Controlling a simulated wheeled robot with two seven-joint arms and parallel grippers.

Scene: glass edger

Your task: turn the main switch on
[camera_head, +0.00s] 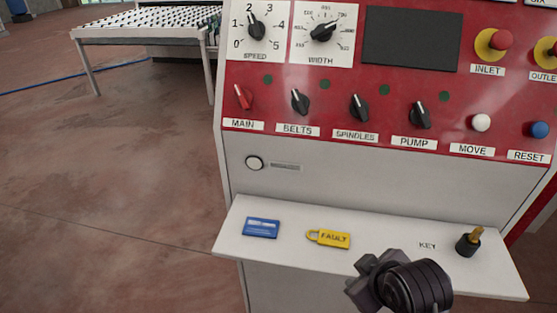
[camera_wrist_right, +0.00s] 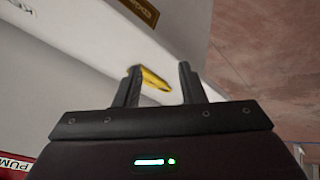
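The main switch is a small red knob (camera_head: 242,97) above the MAIN label (camera_head: 243,125), at the left end of the red panel. Its handle tilts up and slightly left. My right gripper (camera_head: 362,282) is low in the head view, in front of the shelf edge, well below and right of the knob. In the right wrist view its two fingers (camera_wrist_right: 158,85) stand apart. A yellow thing (camera_wrist_right: 155,80) shows between and beyond them; it does not look held. My left gripper is not in view.
Black knobs for belts (camera_head: 300,101), spindles (camera_head: 359,106) and pump (camera_head: 420,115) stand right of the main switch.

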